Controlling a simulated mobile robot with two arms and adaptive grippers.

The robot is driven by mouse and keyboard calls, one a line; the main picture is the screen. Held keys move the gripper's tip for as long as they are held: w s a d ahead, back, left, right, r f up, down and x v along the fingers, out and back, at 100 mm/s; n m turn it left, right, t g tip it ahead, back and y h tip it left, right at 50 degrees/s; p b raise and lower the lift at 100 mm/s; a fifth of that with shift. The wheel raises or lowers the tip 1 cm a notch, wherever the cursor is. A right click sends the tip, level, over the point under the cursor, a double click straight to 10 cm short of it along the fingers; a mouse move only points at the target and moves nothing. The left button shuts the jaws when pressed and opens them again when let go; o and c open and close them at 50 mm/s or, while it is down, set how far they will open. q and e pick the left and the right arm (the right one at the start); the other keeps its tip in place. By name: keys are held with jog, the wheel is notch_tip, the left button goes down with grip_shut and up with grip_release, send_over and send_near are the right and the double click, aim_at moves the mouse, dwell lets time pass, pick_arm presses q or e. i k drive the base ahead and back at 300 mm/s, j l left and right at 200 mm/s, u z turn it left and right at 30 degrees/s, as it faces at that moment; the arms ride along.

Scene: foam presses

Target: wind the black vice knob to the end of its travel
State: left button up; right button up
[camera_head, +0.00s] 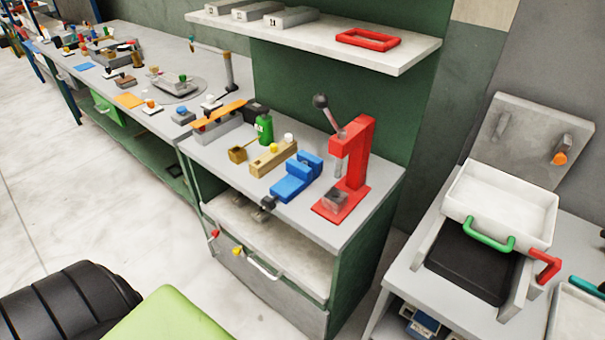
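A blue vice (293,184) sits on the grey bench top, near its front edge, left of a red press. A small dark knob (267,202) shows at the vice's front end, by the bench edge. A second dark piece (258,215) is just below it; I cannot tell whether both belong to the vice. The knob is small in view and its turn position cannot be read. Neither of my grippers is in view, and nothing is seen touching the vice or the knob.
The red press (354,165) with a ball-ended lever (321,101) stands close right of the vice. A wooden block (271,160) and green bottle (265,128) stand to its left. A shelf (330,42) overhangs behind. A drawer (262,280) is below.

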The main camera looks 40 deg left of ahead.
aim_at(267, 203)
jog(key=u, duration=1.4)
